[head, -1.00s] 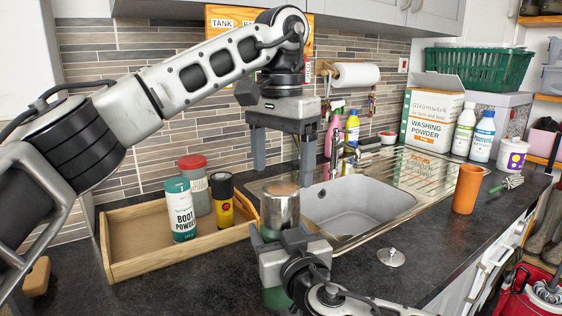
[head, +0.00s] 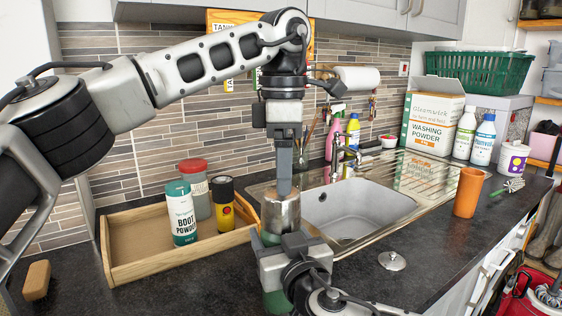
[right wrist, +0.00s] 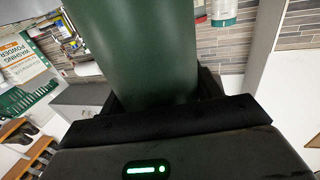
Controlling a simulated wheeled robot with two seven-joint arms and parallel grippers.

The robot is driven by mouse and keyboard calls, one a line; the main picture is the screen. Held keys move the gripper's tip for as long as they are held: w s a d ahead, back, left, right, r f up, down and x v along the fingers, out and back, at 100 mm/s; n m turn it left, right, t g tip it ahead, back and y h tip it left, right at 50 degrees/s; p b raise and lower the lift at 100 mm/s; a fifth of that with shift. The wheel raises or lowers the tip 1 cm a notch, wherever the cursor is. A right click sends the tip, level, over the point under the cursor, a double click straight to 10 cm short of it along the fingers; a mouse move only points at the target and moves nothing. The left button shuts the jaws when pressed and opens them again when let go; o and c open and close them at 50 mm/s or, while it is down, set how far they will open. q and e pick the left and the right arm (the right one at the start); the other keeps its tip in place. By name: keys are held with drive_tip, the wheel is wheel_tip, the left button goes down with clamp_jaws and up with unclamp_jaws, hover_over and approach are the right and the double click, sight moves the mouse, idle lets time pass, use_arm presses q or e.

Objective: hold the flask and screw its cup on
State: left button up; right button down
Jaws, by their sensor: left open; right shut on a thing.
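The flask has a green body (head: 277,302) and stands upright, with a silver metal cup (head: 281,212) at its top. My right gripper (head: 293,252) is shut on the flask below the cup. In the right wrist view the green flask body (right wrist: 145,45) fills the space between the fingers. My left gripper (head: 285,186) points down at the cup. It is seen edge-on, so one finger covers the other. Its fingertip overlaps the cup's rim in the picture; I cannot tell whether it touches. How far the cup sits on the thread is not visible.
A wooden tray (head: 118,262) at left holds a boot powder can (head: 181,213), a grey red-lidded jar and a yellow-black container. Behind the flask is the sink (head: 350,210). A metal disc with a knob (head: 392,260) and an orange cylinder (head: 467,192) are at right.

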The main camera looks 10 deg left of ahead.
sight(281, 207)
use_arm(q)
drive_tip(key=n, duration=0.8)
drive_tip(key=shift+a, duration=0.1)
drive_tip(key=n, duration=0.4)
drive_tip(key=shift+r, duration=0.1)
drive_tip(key=n, duration=0.3)
drive_tip(key=shift+f, duration=4.05)
drive_tip(key=c, duration=1)
drive_tip(key=m, duration=0.3)
